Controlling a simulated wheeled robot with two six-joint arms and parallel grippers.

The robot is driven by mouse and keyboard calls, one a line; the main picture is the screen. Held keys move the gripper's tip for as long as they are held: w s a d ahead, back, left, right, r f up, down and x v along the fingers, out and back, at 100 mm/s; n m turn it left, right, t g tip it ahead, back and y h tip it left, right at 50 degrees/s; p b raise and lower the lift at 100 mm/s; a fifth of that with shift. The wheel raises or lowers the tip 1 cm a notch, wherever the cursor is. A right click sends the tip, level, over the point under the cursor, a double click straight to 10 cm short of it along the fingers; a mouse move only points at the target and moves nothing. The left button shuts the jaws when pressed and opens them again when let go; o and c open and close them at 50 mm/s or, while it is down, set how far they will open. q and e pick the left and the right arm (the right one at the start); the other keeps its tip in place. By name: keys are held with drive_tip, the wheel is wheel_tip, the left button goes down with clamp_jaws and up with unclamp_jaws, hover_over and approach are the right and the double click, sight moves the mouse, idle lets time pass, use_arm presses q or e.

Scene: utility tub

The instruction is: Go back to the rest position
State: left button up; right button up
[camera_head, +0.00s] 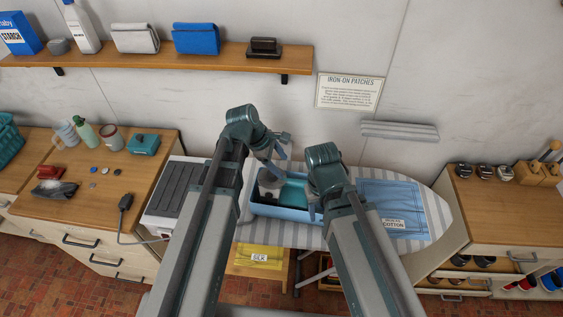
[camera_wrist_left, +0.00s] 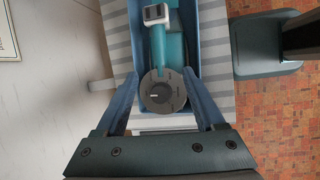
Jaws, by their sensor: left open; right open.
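My left gripper (camera_head: 278,152) is open above the left end of a blue tub (camera_head: 282,210) on the striped ironing board. In the left wrist view, its two blue fingers (camera_wrist_left: 160,76) are spread and empty, with a round grey dial end (camera_wrist_left: 162,92) of a teal tool (camera_wrist_left: 168,45) seen between them. The tool lies in the tub; whether the fingers touch it I cannot tell. My right gripper (camera_head: 316,208) is at the tub's right end, open, mostly hidden behind its own wrist.
The ironing board (camera_head: 436,212) carries a blue cloth (camera_head: 385,200) labelled cotton on the right. A dark ribbed rest (camera_head: 187,185) stands left of the tub. Wooden counters (camera_head: 95,215) stand on both sides, and a shelf (camera_head: 180,60) hangs on the wall.

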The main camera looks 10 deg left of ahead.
drive_tip(key=shift+f, duration=0.1)
use_arm(q)
drive_tip(key=s+d+f+m+g+y+b, duration=0.1)
drive_tip(key=s+f+m+y+b, duration=0.4)
drive_tip(key=s+f+m+b, duration=0.6)
drive_tip(key=s+f+m+g, duration=0.1)
drive_tip(key=s+f+m, duration=0.1)
drive_tip(key=m, duration=0.7)
drive_tip(key=shift+s+d+f+y, duration=0.15)
drive_tip(key=shift+s+y, duration=0.25)
drive_tip(key=shift+s, duration=0.45)
use_arm(e)
wheel_tip(320, 180, down, 11)
use_arm(q)
drive_tip(key=shift+s, duration=0.1)
use_arm(e)
drive_tip(key=shift+s+f, duration=0.1)
